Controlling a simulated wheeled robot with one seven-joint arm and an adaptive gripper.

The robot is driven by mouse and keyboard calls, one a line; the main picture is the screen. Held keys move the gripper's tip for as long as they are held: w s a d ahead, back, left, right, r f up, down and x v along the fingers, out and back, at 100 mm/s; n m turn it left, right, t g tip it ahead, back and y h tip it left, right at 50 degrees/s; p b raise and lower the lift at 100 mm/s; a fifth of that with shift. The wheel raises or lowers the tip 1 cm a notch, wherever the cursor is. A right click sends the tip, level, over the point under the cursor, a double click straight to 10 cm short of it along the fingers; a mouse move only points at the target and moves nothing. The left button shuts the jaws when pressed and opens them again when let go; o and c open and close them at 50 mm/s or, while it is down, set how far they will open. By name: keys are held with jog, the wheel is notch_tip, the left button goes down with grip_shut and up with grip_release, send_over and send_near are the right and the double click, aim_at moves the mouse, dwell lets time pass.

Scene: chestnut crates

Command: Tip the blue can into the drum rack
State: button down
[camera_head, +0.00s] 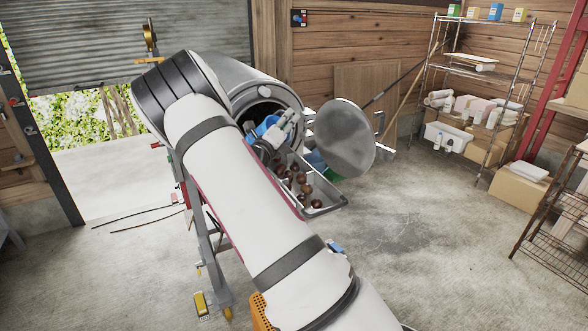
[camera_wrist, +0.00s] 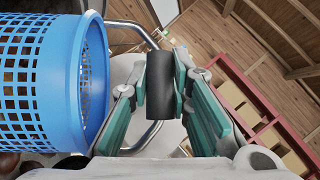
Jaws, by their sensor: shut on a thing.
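The blue can (camera_wrist: 75,85) is a lattice-walled blue basket filling the left of the wrist view. Its bent metal handle (camera_wrist: 151,34) carries a black grip (camera_wrist: 160,85). My gripper (camera_wrist: 162,92) has its teal pads closed around that grip. In the head view, my gripper (camera_head: 281,130) is at the open mouth of the steel drum (camera_head: 245,76), with part of the blue can (camera_head: 266,124) showing there. My arm hides much of the drum and its stand. The can's contents and the drum's inside rack cannot be made out.
A round steel door (camera_head: 345,138) stands open right of the drum mouth. A metal tray (camera_head: 328,205) with several chestnuts (camera_head: 304,189) sits below. Wire shelves (camera_head: 487,75) and boxes (camera_head: 518,187) line the right. The floor between is clear.

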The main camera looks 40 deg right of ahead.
jog(key=shift+s+d+f+m+g+b, duration=0.2)
jog(key=shift+s+f+m+g+b, duration=0.2)
jog(key=shift+f+m+b, duration=0.5)
jog(key=shift+s+d+f+m+g+b, duration=0.15)
jog(key=shift+s+f+m+g+b, duration=0.3)
jog(key=shift+m, duration=0.75)
jog(key=shift+s+d+f+m, duration=0.1)
jog(key=shift+s+f+m, duration=0.15)
jog(key=shift+f+m, duration=0.3)
jog(key=shift+s+d+f+m, duration=0.1)
jog(key=shift+s+f+m, duration=0.15)
jog(key=shift+f+m, duration=0.3)
jog(key=shift+s+d+f+m+g+p, duration=0.15)
jog(key=shift+s+f+m+g+p, duration=0.15)
jog(key=shift+s+f+m, duration=0.2)
jog(key=shift+s+d+f+m+g+p, duration=0.15)
jog(key=shift+s+f+m+g+p, duration=0.15)
jog(key=shift+s+f+m, duration=0.2)
dwell(0.5)
